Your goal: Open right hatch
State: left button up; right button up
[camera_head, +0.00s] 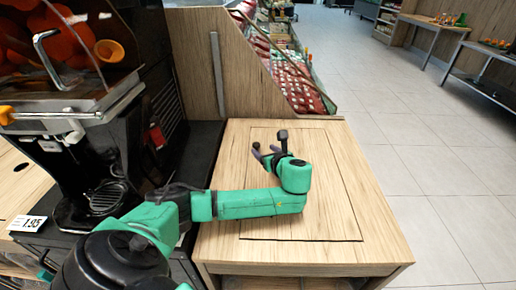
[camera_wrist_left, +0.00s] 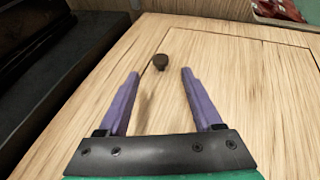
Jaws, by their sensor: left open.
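The right hatch (camera_head: 328,195) is a rectangular wooden panel outlined by a thin dark gap in the wooden counter top. It looks flush and closed, and it also shows in the left wrist view (camera_wrist_left: 235,75). My left gripper (camera_head: 269,140) is over the far part of the hatch, open and empty. My green left arm hides part of the hatch. My right gripper is not in view.
A black orange juicer (camera_head: 95,150) stands left of the counter, with a price tag (camera_head: 28,223) near its front. A wooden partition (camera_head: 205,70) rises behind the counter. Produce shelves (camera_head: 290,75) are beyond. The tiled floor (camera_head: 425,160) on the right is clear.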

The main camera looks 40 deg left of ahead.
aim_at(257, 145)
pick_arm(q)
jog(key=b+x, duration=0.1)
jog(key=x, duration=0.6)
jog(key=shift+w+a+f, duration=0.1)
grip_shut()
jog(key=shift+f, duration=0.1)
dwell(0.9)
